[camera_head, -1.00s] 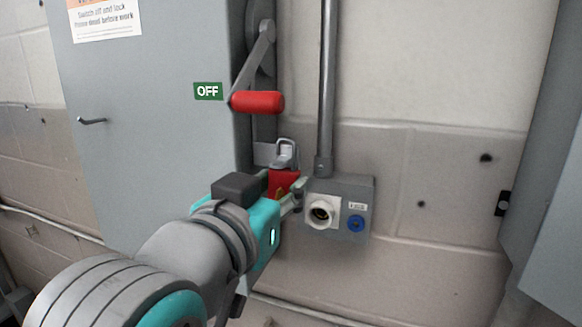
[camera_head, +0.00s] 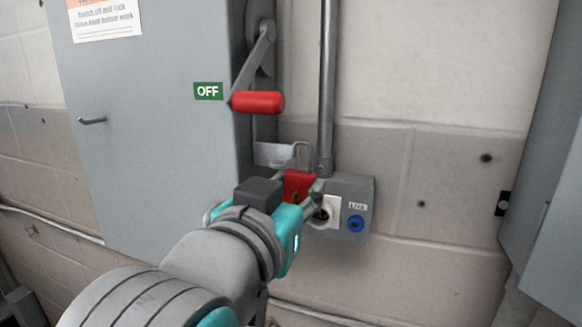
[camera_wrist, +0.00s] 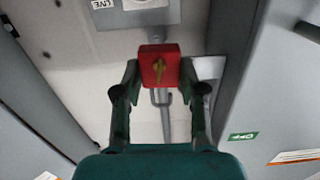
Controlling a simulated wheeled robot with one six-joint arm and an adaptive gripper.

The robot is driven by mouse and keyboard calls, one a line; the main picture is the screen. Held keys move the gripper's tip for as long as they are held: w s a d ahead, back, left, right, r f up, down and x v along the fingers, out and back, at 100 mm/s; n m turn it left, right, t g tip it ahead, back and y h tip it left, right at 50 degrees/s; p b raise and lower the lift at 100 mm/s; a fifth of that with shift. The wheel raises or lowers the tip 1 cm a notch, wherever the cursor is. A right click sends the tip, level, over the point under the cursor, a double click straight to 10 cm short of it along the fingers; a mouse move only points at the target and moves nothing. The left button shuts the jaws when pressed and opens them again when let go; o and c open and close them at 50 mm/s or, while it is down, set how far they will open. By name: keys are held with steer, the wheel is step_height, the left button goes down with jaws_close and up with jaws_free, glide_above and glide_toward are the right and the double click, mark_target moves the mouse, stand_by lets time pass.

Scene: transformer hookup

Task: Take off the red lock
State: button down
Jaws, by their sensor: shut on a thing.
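The red lock (camera_head: 300,182) has a grey shackle and sits between the fingertips of my gripper (camera_head: 298,190). My gripper is shut on the lock's body. The shackle stands up just right of the pale hasp tab (camera_head: 270,155) on the grey cabinet's side; I cannot tell whether it touches the tab. In the wrist view the red lock (camera_wrist: 159,65) shows its face with a brass-coloured part, a finger on each side. My gripper (camera_wrist: 159,72) hides little of that face.
The red-handled lever (camera_head: 257,102) hangs above by the OFF label (camera_head: 208,91). Bare wall lies further right.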

steer(key=shift+s+d, duration=0.3)
steer(key=shift+d, duration=0.5)
steer(key=shift+v, duration=2.55)
steer(key=shift+w+f, duration=0.1)
